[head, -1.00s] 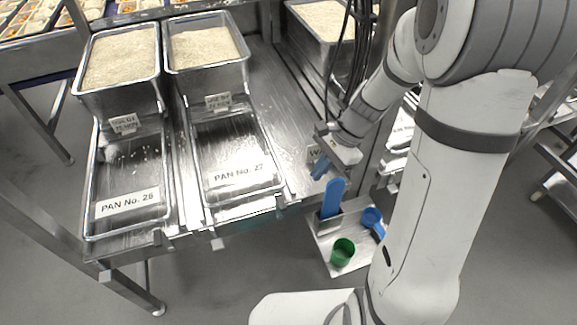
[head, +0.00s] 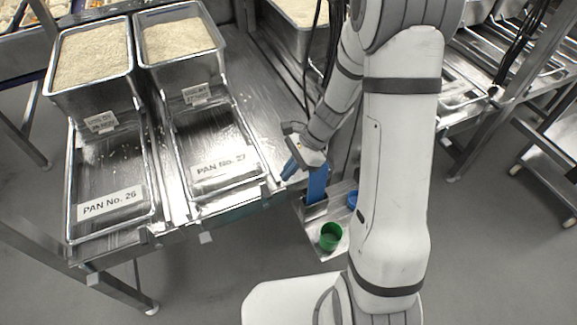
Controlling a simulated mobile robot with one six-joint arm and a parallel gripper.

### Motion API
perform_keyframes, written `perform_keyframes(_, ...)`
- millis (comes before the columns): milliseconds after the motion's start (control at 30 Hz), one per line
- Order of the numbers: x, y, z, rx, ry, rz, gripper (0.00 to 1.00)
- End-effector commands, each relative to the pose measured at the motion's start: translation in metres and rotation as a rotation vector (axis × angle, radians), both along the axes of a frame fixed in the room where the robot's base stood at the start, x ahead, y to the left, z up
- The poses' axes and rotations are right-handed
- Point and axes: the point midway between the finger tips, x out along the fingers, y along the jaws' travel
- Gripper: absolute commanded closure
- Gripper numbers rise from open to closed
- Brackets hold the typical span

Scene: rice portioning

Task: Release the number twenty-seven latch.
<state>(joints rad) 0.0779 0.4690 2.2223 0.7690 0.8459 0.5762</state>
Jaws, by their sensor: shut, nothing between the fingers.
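The tray labelled PAN No. 27 (head: 254,167) lies on the metal bench, right of the tray labelled PAN No. 26 (head: 70,205). A small grey tab (head: 206,237) hangs under the front edge below tray 27; it may be the number twenty-seven latch, but I cannot tell for sure. A similar tab (head: 93,279) hangs below tray 26. My gripper (head: 290,170), with blue fingers, is shut and empty. It is just right of tray 27's front right corner, apart from the grey tab.
Rice-filled bins (head: 131,85) (head: 222,62) stand behind the trays. The floor in front is clear.

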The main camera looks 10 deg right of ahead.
Motion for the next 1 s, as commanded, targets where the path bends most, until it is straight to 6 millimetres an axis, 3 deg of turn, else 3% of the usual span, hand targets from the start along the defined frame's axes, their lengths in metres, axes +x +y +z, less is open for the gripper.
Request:
perform_keyframes(100,-0.004,0.012,-0.02,-0.001,0.004,0.001,1.0)
perform_keyframes(333,-0.008,0.027,-0.042,-0.001,0.001,0.001,1.0)
perform_keyframes(700,-0.009,0.029,-0.047,-0.002,0.0,-0.001,1.0)
perform_keyframes(733,-0.01,0.046,-0.047,-0.002,0.0,0.009,1.0)
perform_keyframes(800,-0.009,0.035,-0.046,-0.003,-0.001,-0.001,1.0)
perform_keyframes(1000,-0.009,0.03,-0.043,-0.033,-0.01,-0.01,1.0)
